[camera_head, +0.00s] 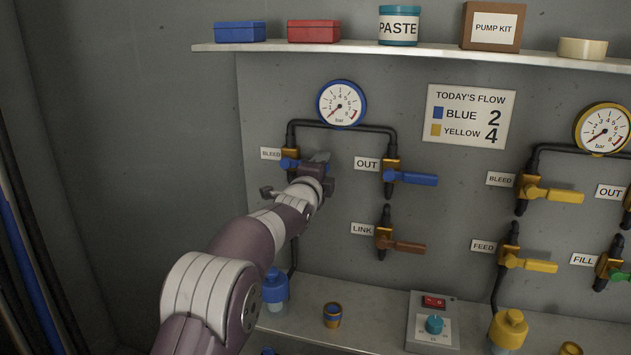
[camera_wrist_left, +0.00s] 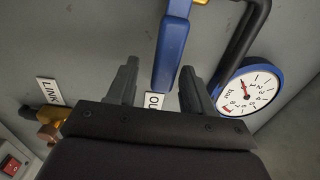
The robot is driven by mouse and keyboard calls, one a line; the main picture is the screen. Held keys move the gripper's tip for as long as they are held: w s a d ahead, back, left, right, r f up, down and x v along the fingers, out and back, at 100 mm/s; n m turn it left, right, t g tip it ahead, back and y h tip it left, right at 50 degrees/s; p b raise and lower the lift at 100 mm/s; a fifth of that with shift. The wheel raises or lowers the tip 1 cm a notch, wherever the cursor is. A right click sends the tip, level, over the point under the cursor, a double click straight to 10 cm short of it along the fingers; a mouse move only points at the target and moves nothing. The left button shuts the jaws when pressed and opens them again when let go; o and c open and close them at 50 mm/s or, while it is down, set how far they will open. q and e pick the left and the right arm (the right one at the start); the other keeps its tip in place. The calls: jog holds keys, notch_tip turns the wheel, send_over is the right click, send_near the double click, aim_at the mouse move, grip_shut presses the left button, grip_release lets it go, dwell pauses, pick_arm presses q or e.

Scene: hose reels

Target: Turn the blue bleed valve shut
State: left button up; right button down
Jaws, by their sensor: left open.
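The blue bleed valve (camera_head: 289,163) is beside the left BLEED label, under the blue gauge. Its brass body partly shows and most of its handle is hidden behind my left gripper in the head view. In the left wrist view the blue handle (camera_wrist_left: 172,50) extends from a brass fitting at the top edge, with its end between the two fingers. My left gripper (camera_head: 312,170) is open in front of the valve. In the wrist view its fingers (camera_wrist_left: 160,85) stand either side of the handle, with visible gaps. My right gripper is not in view.
The blue OUT valve (camera_head: 410,178) is just right of my gripper, and the brown LINK valve (camera_head: 400,244) is below it. The blue gauge (camera_head: 342,103) and black pipe are above. A shelf (camera_head: 440,53) overhangs. Yellow valves (camera_head: 553,195) are farther right.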

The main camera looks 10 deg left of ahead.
pick_arm(q)
jog(key=s+b, duration=0.2)
jog(key=s, duration=0.9)
jog(key=shift+s+a, duration=0.15)
jog(key=shift+s, duration=0.25)
jog(key=s+f+n+g+y, duration=0.1)
jog(key=s+f+n+g, duration=0.45)
jog(key=f, duration=0.45)
jog(key=s+f+n+g, duration=0.45)
jog(key=f+n, duration=0.25)
jog(key=f, duration=0.3)
jog(key=s+f+n+g, duration=0.3)
jog(key=s+f, duration=0.2)
jog(key=s, duration=0.5)
jog(key=s+f+n+g, duration=0.3)
jog(key=s+f, duration=0.2)
jog(key=s, duration=0.6)
notch_tip(320, 180, up, 19)
jog(key=s+d+p, duration=0.1)
jog(key=p, duration=1.8)
jog(key=shift+s+r+g, duration=0.15)
jog(key=shift+r+g, duration=0.05)
jog(key=shift+g, duration=0.1)
